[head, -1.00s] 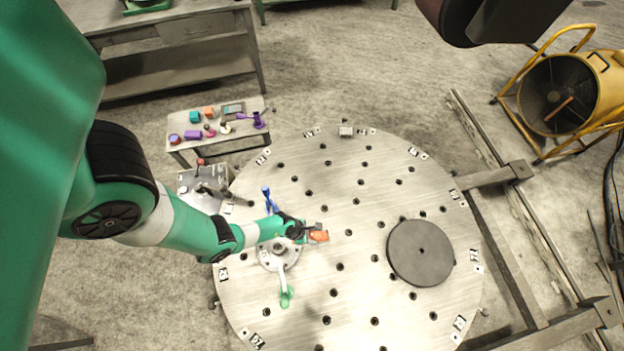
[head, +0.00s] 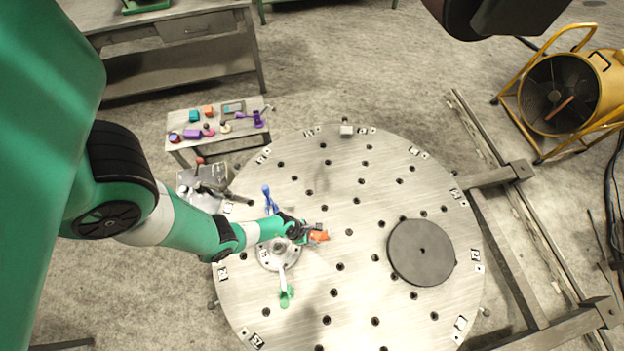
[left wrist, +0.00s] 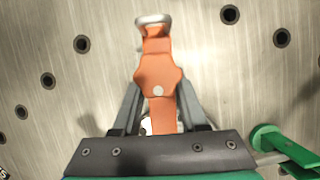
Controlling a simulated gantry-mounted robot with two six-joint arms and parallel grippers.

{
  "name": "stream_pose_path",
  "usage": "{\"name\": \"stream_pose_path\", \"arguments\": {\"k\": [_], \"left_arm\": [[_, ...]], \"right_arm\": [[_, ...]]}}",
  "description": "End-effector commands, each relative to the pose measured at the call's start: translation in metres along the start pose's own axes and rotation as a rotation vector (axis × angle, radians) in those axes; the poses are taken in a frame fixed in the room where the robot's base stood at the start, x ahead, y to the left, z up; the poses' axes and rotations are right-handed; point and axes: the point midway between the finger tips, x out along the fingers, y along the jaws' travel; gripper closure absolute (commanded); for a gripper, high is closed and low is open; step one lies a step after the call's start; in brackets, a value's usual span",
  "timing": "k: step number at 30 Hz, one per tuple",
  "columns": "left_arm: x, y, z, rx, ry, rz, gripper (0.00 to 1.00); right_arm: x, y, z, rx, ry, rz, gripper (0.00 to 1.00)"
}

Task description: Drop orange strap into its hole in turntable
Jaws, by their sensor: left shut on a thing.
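The orange strap (head: 318,236) is held between the fingers of my left gripper (head: 308,234), over the left-middle part of the turntable (head: 375,190). In the left wrist view the orange strap (left wrist: 158,75) points away from the gripper (left wrist: 158,108), with a grey loop at its far end and a pale round spot on its middle. The turntable's metal top (left wrist: 230,60) shows behind it with several dark round holes. I cannot tell how high the strap is above the top. My right gripper is not in view.
A grey hub (head: 279,257) with a blue strap (head: 270,200) and a green strap (head: 286,297) stands under my left arm. A dark disc (head: 421,252) lies on the turntable's right side. A small table (head: 245,145) with coloured parts stands behind left.

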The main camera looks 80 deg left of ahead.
Motion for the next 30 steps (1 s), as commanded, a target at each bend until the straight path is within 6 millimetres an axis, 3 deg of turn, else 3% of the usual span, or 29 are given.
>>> {"name": "stream_pose_path", "arguments": {"k": [30], "left_arm": [[0.027, 0.001, -0.011, 0.000, -0.002, 0.001, 1.00]], "right_arm": [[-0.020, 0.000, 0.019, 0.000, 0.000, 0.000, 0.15]]}}
